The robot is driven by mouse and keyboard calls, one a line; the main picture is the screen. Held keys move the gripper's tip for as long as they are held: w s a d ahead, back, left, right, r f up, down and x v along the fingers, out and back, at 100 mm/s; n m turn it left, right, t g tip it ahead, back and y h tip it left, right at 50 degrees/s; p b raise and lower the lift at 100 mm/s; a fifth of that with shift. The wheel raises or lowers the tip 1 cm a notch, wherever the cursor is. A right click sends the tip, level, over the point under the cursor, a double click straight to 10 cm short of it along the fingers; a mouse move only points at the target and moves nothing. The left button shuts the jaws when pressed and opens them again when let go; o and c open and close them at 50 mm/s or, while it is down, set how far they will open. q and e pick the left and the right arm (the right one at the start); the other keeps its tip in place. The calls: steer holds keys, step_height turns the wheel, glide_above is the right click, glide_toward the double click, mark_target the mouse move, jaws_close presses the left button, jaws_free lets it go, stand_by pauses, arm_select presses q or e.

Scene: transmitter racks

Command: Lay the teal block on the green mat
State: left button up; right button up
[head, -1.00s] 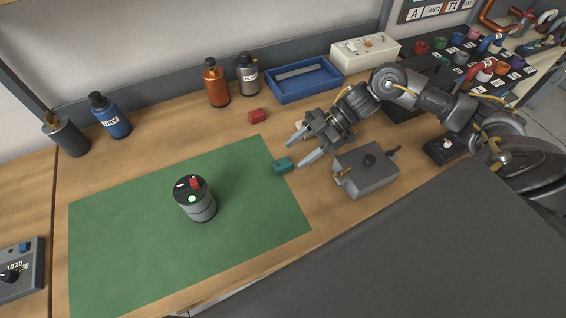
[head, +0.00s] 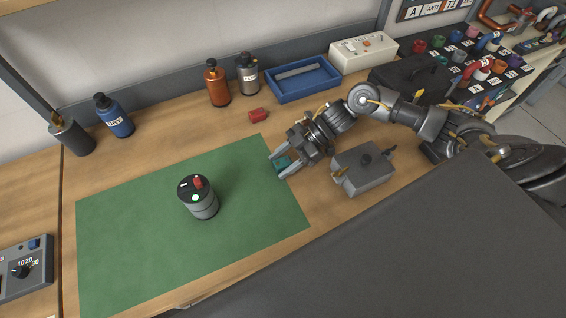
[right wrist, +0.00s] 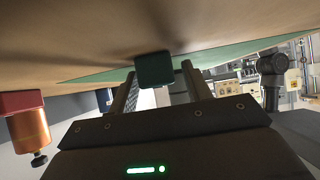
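The small teal block (head: 282,166) is at the right edge of the green mat (head: 130,228), seemingly across the border between mat and bare wood. My right gripper (head: 280,167) is open, with its two fingers reaching down on either side of the block. In the right wrist view the block (right wrist: 154,70) shows between the fingertips (right wrist: 158,76), with a gap visible on its right side. The fingers partly hide the block in the head view. My left gripper is not in view.
A dark canister (head: 198,197) with a red switch and green light stands on the mat. A grey box (head: 364,170) is right of my gripper. A red block (head: 258,115), a blue tray (head: 303,82) and bottles (head: 217,84) are behind. The mat's left part is clear.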

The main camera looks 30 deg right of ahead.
steer(key=c, duration=0.8)
steer(key=shift+c, duration=0.2)
steer(key=shift+r, duration=0.1)
steer(key=shift+r+b, duration=0.4)
steer(key=shift+r, duration=0.15)
steer(key=s+d+r+b, duration=0.4)
steer(key=s+d+r, duration=0.3)
steer(key=s+r, duration=0.4)
steer(key=shift+s+r, duration=0.4)
steer(key=shift+s, duration=0.2)
